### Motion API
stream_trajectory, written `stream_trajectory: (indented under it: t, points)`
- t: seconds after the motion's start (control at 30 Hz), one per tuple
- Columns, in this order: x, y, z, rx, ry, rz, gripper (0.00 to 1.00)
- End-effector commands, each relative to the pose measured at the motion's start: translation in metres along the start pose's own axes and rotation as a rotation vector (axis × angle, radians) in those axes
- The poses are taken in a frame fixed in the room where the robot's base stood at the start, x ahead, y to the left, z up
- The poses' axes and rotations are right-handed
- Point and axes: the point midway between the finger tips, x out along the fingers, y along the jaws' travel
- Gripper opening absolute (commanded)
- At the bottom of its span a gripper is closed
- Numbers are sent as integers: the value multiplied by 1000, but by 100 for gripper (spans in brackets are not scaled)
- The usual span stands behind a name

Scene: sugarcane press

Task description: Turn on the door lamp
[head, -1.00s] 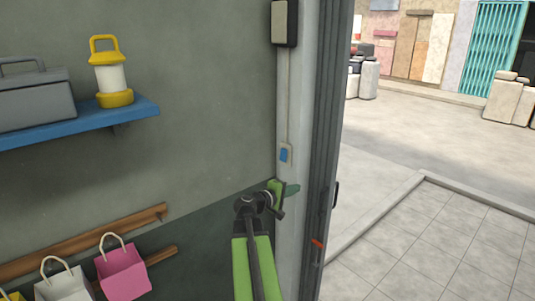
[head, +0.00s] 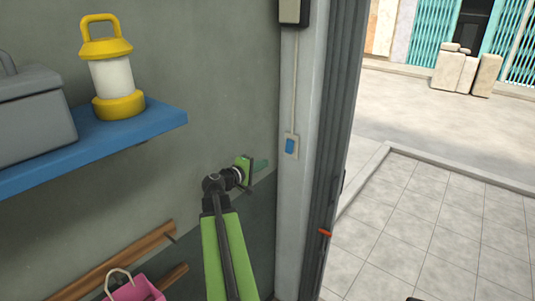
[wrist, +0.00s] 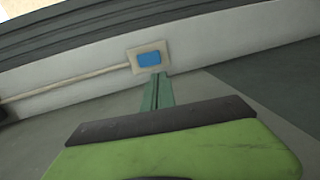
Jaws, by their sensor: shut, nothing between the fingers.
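A light switch (head: 291,146) with a blue rocker in a pale plate is on the door post. A cable runs up from it to a dark-framed box (head: 294,12), partly cut off at the top of the head view; I cannot tell whether this is the lamp. My gripper (head: 260,165) is shut and empty, to the left of the switch and a little lower in the head view. In the wrist view the switch (wrist: 149,58) is straight beyond the shut green fingertips (wrist: 159,80). I cannot tell if they touch it, but a gap seems to remain.
A blue shelf (head: 150,124) on the left wall holds a yellow lantern (head: 110,75) and a grey toolbox (head: 35,110). A wooden rail (head: 125,260) with a pink bag (head: 135,289) is below. The doorway at the right opens onto clear tiled paving (head: 430,220).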

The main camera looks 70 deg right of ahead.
Motion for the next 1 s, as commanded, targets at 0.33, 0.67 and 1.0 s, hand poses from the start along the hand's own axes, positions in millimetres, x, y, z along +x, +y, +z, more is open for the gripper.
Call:
stream_trajectory:
  t: [0.33, 0.67, 1.0]
  points:
    - [-2, -1, -5, -1, 7, 0, 0]
    - [52, -2, -7, -1, 6, 0, 0]
    - [119, -2, -8, -2, 8, 0, 0]
